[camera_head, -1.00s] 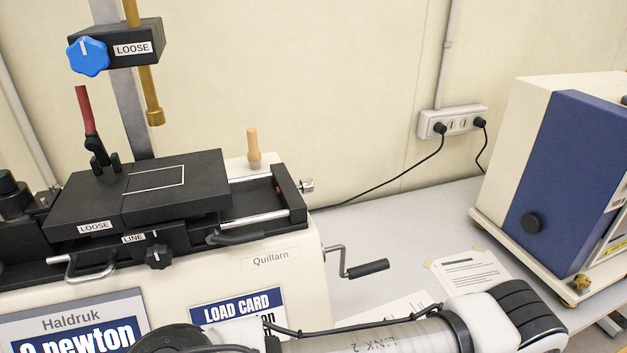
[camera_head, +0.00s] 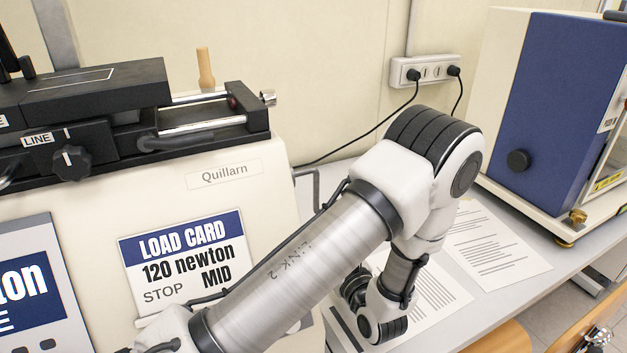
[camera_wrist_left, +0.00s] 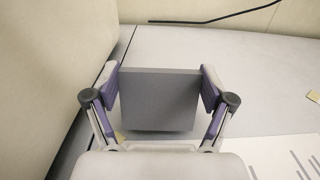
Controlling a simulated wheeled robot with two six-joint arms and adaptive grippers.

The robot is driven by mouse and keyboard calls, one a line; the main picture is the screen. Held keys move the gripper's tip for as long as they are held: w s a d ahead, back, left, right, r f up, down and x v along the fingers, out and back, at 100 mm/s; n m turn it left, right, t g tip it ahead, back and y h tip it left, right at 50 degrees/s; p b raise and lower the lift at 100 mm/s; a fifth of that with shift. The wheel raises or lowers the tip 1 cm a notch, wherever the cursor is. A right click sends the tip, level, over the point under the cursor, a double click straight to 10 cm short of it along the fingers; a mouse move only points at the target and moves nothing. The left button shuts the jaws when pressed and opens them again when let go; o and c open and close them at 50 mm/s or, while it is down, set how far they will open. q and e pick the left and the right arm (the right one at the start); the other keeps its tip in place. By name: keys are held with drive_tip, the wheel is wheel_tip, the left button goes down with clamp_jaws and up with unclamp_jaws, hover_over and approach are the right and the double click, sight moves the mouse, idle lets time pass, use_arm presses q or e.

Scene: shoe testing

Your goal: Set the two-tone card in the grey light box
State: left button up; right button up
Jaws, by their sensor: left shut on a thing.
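My left arm enters the head view from the lower left, bends at its elbow and drops to a wrist beside the Quillarn machine; its gripper is hidden there behind my arm. In the left wrist view my left gripper (camera_wrist_left: 158,92) is shut on a flat grey square piece (camera_wrist_left: 158,100), with one finger at each side edge. The piece looks plain grey; I cannot tell two tones on it or whether it touches the bench. No grey light box can be made out. My right gripper is not in view.
The cream Quillarn machine (camera_head: 235,235) stands left, with a load card reading 120 newton MID (camera_head: 185,258). A blue-and-cream cabinet (camera_head: 520,120) stands right. Paper sheets (camera_head: 493,250) lie on the grey bench (camera_head: 345,172) between. A power strip (camera_head: 425,70) is on the wall.

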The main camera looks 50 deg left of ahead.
use_arm(q)
drive_tip(key=p+x, duration=0.1)
drive_tip(key=x, duration=0.5)
drive_tip(key=shift+a+r, duration=0.1)
drive_tip(key=shift+a, duration=0.1)
wheel_tip(320, 180, down, 2)
drive_tip(key=shift+f+b, duration=0.1)
drive_tip(key=shift+b, duration=0.95)
drive_tip(key=shift+a, duration=0.15)
drive_tip(key=shift+r, duration=0.2)
drive_tip(key=shift+d+f, duration=0.1)
drive_tip(key=shift+d, duration=0.15)
drive_tip(key=shift+f, duration=0.15)
drive_tip(key=o, duration=0.6)
drive_tip(key=shift+a, duration=0.1)
drive_tip(key=shift+r, duration=0.2)
